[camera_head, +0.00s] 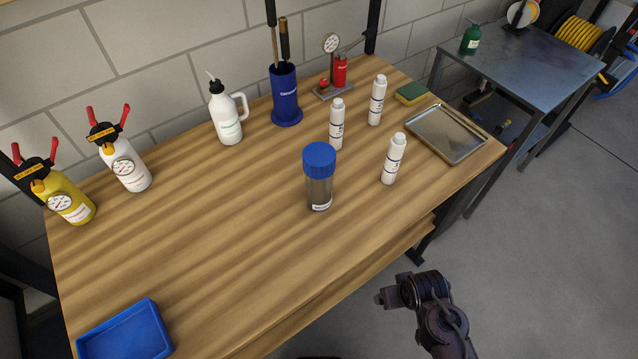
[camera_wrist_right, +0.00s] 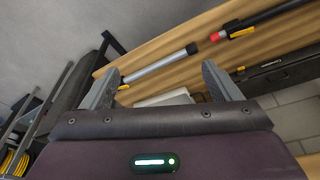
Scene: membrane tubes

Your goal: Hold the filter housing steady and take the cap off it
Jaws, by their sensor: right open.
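The filter housing (camera_head: 319,191) stands upright on the wooden workbench, a clear dark cylinder with a label near its base. Its blue cap (camera_head: 319,158) sits on top of it. My right arm comes in at the bottom right of the head view, off the bench's front edge, well apart from the housing. In the right wrist view my right gripper (camera_wrist_right: 160,88) is open, with its two fingers spread and nothing between them. My left gripper is in neither view.
Three white membrane tubes (camera_head: 393,158) stand right of and behind the housing. A metal tray (camera_head: 447,153) lies at the right end, a blue tray (camera_head: 124,335) at the near left. Bottles and a blue holder (camera_head: 284,95) line the back. The bench's left middle is clear.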

